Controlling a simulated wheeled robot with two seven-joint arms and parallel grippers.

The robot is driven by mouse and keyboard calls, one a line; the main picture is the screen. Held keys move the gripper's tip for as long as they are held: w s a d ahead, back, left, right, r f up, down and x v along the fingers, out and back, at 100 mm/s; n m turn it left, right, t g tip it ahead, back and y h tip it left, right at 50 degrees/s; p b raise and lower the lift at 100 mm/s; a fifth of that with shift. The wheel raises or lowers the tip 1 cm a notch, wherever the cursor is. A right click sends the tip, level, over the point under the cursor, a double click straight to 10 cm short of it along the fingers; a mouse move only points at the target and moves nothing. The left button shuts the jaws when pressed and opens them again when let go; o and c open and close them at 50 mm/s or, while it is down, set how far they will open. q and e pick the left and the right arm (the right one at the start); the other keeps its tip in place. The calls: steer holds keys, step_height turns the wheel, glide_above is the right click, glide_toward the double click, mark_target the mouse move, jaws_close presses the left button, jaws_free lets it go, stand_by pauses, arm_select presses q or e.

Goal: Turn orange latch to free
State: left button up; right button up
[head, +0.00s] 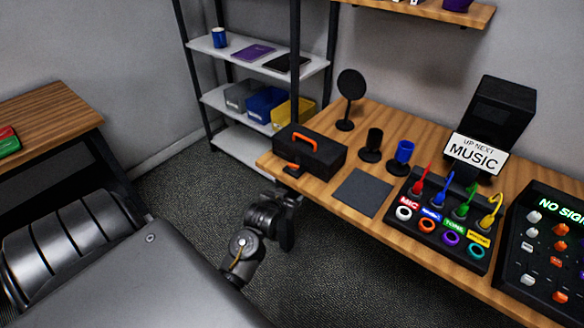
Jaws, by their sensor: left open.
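A black case (318,155) with an orange handle (296,138) on its lid stands near the left end of the wooden desk (335,197). A small orange latch (292,168) shows low on its front side, near the desk edge. The lid looks closed. How far the latch is turned is too small to tell. My left gripper (290,204) is open in front of the desk's left end, just below the latch in the picture and apart from the case. My right gripper is out of view.
A cable panel (437,222) with coloured plugs and rings sits farther right, beside a button console (545,250). A shelf rack (260,100) stands behind. Floor left of the desk is clear.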

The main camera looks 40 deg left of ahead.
arm_select(q)
steer(key=n+t+y, duration=0.1)
glide_toward(293, 166)
steer(key=x, duration=0.8)
steer(key=shift+w+f+b, duration=0.1)
steer(key=shift+b, duration=0.3)
steer(key=shift+c, duration=0.2)
